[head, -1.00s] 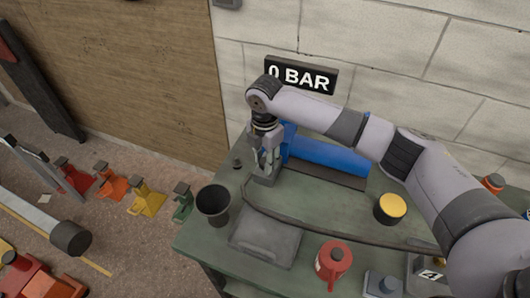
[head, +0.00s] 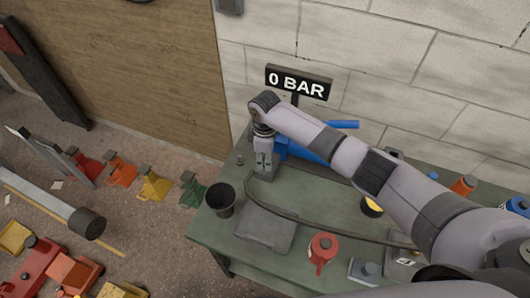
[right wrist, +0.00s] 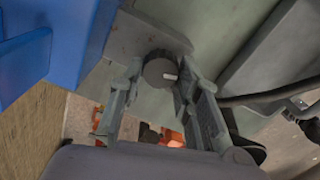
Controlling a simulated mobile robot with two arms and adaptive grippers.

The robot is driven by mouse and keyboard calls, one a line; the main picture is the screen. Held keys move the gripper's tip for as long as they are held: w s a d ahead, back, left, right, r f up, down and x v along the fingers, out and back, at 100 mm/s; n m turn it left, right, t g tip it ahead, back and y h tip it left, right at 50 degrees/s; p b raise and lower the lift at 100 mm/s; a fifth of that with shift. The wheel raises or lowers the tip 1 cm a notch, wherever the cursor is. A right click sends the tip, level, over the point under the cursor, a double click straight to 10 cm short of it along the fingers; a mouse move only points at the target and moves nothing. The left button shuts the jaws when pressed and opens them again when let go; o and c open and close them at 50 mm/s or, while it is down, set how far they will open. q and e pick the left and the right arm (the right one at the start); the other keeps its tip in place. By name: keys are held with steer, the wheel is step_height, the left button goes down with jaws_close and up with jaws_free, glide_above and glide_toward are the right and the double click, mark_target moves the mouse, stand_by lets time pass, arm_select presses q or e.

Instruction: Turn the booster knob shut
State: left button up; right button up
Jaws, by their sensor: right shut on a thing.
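The booster is a blue cylinder (head: 300,146) on a grey base at the back left of the green bench, partly hidden behind my right arm. Its knob (right wrist: 157,68), dark and round with a short white mark, shows in the right wrist view between the two fingers of my right gripper (right wrist: 162,82). In the head view the right gripper (head: 264,168) points down at the booster's left end, and the knob is hidden there. The gripper is shut on the knob. A black sign (head: 298,83) behind reads "0 BAR". My left gripper is not in view.
A dark cup (head: 220,198) and a flat grey pad (head: 265,234) stand in front of the gripper. A dark hose (head: 320,224) curves along the bench (head: 330,205). A red container (head: 322,247) stands nearer the front. Coloured stands are on the floor at left.

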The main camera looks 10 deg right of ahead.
steer(key=shift+m+p, duration=0.85)
steer(key=shift+m, duration=0.65)
steer(key=shift+w, duration=0.1)
steer(key=o, duration=1.1)
steer(key=shift+o, duration=0.2)
steer(key=shift+r, duration=0.1)
step_height(320, 180, up, 12)
